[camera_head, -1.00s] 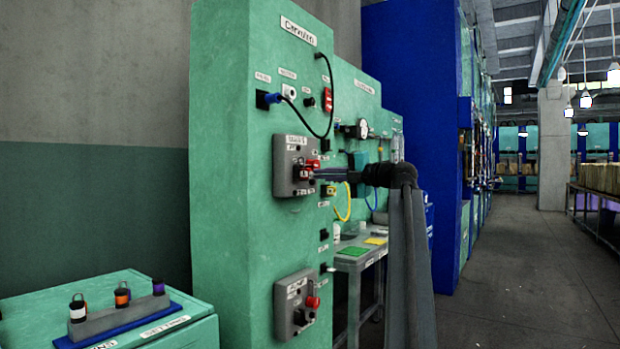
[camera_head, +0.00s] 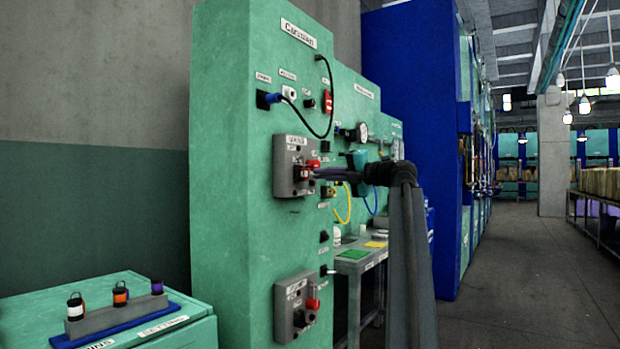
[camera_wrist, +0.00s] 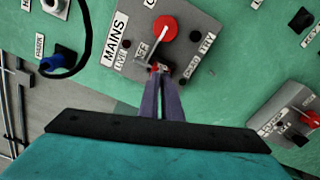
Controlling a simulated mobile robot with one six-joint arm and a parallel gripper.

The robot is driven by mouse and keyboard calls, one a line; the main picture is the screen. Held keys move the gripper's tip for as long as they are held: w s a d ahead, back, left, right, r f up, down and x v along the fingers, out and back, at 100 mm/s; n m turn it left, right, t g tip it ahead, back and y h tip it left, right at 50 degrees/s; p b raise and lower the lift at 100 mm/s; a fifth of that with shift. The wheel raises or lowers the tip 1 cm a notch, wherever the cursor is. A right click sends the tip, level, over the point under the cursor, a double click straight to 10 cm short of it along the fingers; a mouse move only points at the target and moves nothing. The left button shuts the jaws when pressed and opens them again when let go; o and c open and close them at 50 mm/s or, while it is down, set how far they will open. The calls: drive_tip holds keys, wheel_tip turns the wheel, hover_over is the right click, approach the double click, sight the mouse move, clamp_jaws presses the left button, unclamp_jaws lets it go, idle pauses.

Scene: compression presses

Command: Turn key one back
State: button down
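The grey MAINS box (camera_head: 284,182) is fixed to the green cabinet's front; it also shows in the wrist view (camera_wrist: 200,48). In the wrist view it bears a red round knob (camera_wrist: 165,27) with a grey lever reaching down from it. A small red key (camera_wrist: 160,68) sits below the lever, near the box's lower edge. My gripper (camera_wrist: 161,74) reaches the box from below, its two dark fingers close together with the tips around the key. The tips hide most of the key, and its turn angle is hard to read. In the head view my gripper (camera_head: 316,174) meets the box's front.
A second grey box (camera_head: 287,305) with a red knob sits lower on the cabinet. A black cable with a blue plug (camera_head: 273,98) hangs above. A rack of several coloured padlock-like pieces (camera_head: 115,318) stands at left. The aisle floor (camera_head: 530,270) at right is clear.

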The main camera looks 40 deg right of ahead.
idle(0.3)
drive_tip(key=c, duration=1.9)
unclamp_jaws()
drive_tip(key=shift+s, duration=0.1)
drive_tip(key=p+v, duration=0.3)
drive_tip(key=v, duration=1)
drive_tip(key=shift+s, duration=0.35)
drive_tip(key=shift+s, duration=0.1)
